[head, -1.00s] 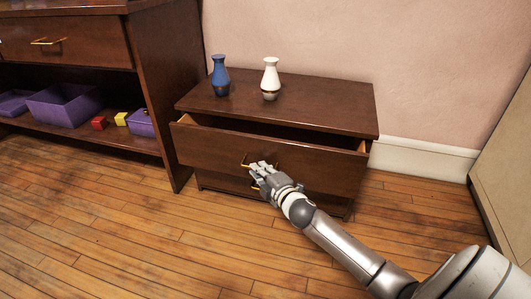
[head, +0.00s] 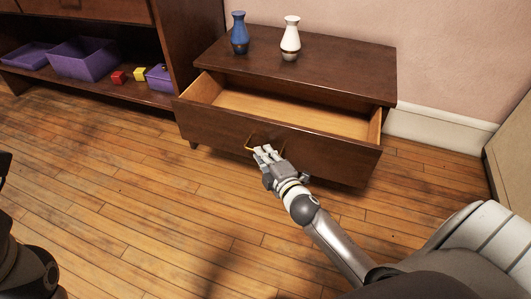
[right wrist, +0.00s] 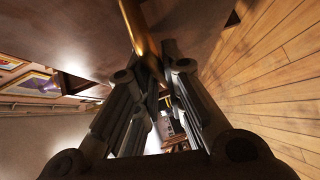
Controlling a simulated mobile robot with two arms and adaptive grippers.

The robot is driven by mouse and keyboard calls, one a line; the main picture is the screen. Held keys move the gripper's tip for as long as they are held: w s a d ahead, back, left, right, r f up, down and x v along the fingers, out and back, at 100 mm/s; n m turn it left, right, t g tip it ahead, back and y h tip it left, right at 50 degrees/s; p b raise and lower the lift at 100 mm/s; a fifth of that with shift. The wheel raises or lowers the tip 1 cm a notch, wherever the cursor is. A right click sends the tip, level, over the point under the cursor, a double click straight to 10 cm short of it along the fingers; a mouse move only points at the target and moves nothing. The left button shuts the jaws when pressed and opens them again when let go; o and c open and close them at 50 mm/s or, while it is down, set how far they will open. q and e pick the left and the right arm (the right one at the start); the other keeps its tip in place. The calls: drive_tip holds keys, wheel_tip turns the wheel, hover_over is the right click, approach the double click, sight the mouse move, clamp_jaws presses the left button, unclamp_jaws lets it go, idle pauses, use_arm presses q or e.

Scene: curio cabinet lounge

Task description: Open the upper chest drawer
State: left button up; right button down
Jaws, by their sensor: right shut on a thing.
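The low dark wood chest (head: 330,67) stands against the pink wall. Its upper drawer (head: 205,122) is pulled well out, and its pale wooden inside is in plain view and looks empty. My right gripper (head: 264,152) is at the drawer's brass handle (head: 250,144), shut on it. In the right wrist view the brass handle (right wrist: 141,30) runs between the fingers of my right gripper (right wrist: 152,72). The lower drawer is hidden behind the open one. Dark parts of mine show at the left edge of the head view, but my left gripper cannot be seen.
A blue vase (head: 239,33) and a white vase (head: 290,38) stand on the chest top. The wooden floor (head: 130,190) before the chest is clear.

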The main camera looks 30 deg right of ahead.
drive_tip(key=c, duration=1.5)
unclamp_jaws()
drive_tip(key=s, duration=0.4)
drive_tip(key=s+r, duration=0.1)
drive_tip(key=s, duration=0.3)
drive_tip(key=s+a, duration=0.1)
drive_tip(key=s, duration=0.2)
drive_tip(key=shift+s+r, duration=0.35)
drive_tip(key=shift+s, duration=0.05)
